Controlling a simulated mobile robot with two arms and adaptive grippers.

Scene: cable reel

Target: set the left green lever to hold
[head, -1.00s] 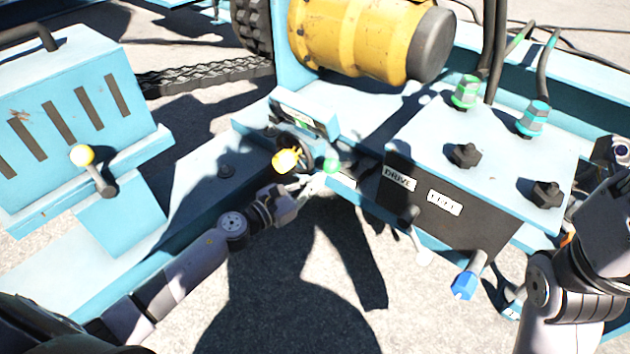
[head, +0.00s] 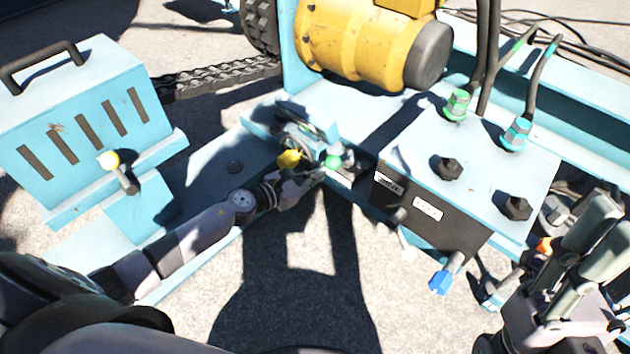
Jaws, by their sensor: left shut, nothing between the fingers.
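The green lever's round knob (head: 333,161) shows at the middle of the head view, beside a small light-blue control block (head: 300,118). A yellow knob (head: 289,159) is just to its left. My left gripper (head: 316,177) is shut and empty, with its fingertips just below and left of the green knob. I cannot tell whether they touch it. The lever's shaft and its position marks are too small or hidden to read. My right gripper (head: 590,245) is at the lower right, away from the levers, with its two fingers apart and nothing seen between them.
A light-blue box (head: 470,150) with hoses and a dark labelled front stands to the right. Below it are a white-knobbed lever (head: 408,253) and a blue handle (head: 440,282). A yellow motor (head: 360,45) is behind. A slotted blue box (head: 85,125) stands left.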

